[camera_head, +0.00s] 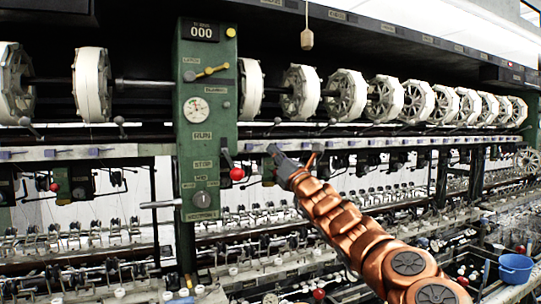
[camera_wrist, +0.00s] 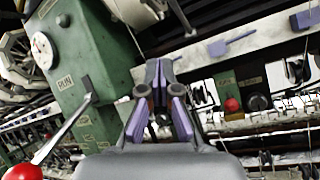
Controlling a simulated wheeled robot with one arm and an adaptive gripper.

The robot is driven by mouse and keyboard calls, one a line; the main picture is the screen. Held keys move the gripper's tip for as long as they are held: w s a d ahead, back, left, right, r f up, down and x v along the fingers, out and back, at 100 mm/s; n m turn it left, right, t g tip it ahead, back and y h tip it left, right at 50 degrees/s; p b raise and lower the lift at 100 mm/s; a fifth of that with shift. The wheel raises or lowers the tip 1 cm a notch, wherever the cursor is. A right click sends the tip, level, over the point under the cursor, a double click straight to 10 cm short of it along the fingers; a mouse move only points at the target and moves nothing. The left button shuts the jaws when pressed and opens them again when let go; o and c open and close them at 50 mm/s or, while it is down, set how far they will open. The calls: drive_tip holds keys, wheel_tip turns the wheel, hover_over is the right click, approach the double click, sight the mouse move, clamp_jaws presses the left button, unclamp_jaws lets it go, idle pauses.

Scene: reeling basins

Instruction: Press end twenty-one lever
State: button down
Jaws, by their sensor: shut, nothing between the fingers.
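My gripper (camera_head: 274,151) is at the rail just right of the green control post, with its fingers together and empty. In the wrist view the purple-and-grey fingers (camera_wrist: 159,72) point up toward the machine. A small purple lever (camera_wrist: 230,42) sits on the pale rail to the right of the fingertips, apart from them in the picture. Another purple lever (camera_wrist: 305,18) is farther right. No number is readable on these levers, so I cannot tell which is end twenty-one. What lies directly behind the fingers is hidden.
The green post (camera_head: 207,120) carries a gauge and a red-knobbed handle (camera_head: 237,173), close left of my gripper; the knob looms at lower left in the wrist view (camera_wrist: 22,172). White reels (camera_head: 345,96) line the top. A blue bucket (camera_head: 515,267) stands at right.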

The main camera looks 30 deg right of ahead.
drive_tip(key=s+b, duration=0.2)
drive_tip(key=s, duration=0.5)
drive_tip(key=shift+d+f, duration=0.15)
drive_tip(key=shift+d, duration=0.1)
drive_tip(key=shift+w, duration=0.1)
